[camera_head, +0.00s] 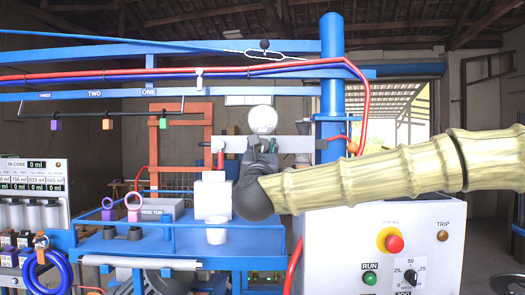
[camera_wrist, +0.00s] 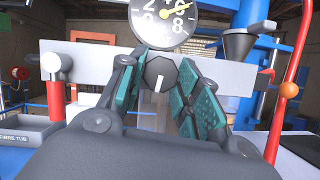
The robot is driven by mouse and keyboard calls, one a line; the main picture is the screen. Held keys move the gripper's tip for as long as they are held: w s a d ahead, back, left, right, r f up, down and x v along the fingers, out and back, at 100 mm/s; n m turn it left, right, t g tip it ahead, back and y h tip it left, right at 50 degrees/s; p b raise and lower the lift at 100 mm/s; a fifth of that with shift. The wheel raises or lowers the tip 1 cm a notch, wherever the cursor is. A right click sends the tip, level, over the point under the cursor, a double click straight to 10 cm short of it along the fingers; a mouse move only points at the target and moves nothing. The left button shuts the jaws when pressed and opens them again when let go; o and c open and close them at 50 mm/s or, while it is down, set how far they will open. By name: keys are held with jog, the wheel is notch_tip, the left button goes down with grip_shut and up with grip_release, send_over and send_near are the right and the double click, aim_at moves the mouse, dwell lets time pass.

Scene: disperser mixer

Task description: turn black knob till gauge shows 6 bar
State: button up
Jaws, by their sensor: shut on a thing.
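The black knob (camera_wrist: 160,75), with a white pointer line that stands nearly upright, sits on a grey bar (camera_wrist: 90,62) below the gauge. My gripper (camera_wrist: 160,82) has its teal-padded fingers on both sides of the knob and is shut on it. In the head view the gauge (camera_head: 262,119) is small, and my gripper (camera_head: 262,152) hides the knob.
A white control box (camera_head: 380,245) with a red button (camera_head: 394,243) and a dial (camera_head: 410,277) stands below my arm. A blue post (camera_head: 332,100) and red hose stand right of the gauge.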

jog(key=shift+f+b, duration=0.25)
jog(key=shift+b, duration=0.8)
jog(key=shift+r+n+b, duration=0.1)
jog(key=shift+n+b, duration=0.25)
jog(key=shift+n, duration=0.05)
jog(key=shift+r, duration=0.1)
jog(key=o, duration=1)
jog(key=shift+d, duration=0.1)
jog(key=v, duration=1.2)
jog(key=shift+d, duration=0.15)
jog(key=shift+d, duration=0.1)
